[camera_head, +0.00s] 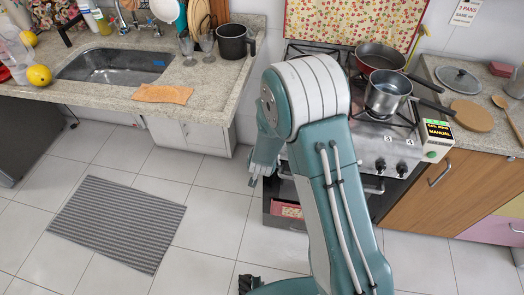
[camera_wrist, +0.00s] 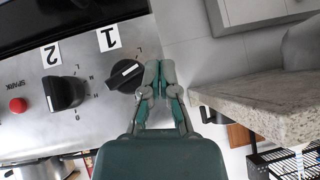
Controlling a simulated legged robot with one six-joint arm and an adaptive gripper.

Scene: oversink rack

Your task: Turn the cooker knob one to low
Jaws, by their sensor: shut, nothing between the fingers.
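Knob one (camera_wrist: 125,75) is a black knob with a white pointer line, under an upside-down "1" label, in the wrist view. Its pointer is tilted, running up and to the right in that picture. My gripper (camera_wrist: 160,74) is shut and empty. Its fingertips are right beside the knob, on its right side in the picture; I cannot tell whether they touch it. Knob two (camera_wrist: 62,92) is to the left. In the head view my arm hides knobs one and two, and my gripper (camera_head: 252,181) shows low in front of the stove.
A red spark button (camera_wrist: 18,106) is at the panel's left in the wrist view. A stone counter edge (camera_wrist: 235,100) is close at right. In the head view, knobs three (camera_head: 380,165) and four (camera_head: 402,168) show; a pot (camera_head: 385,97) and a pan (camera_head: 379,57) are on the cooker.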

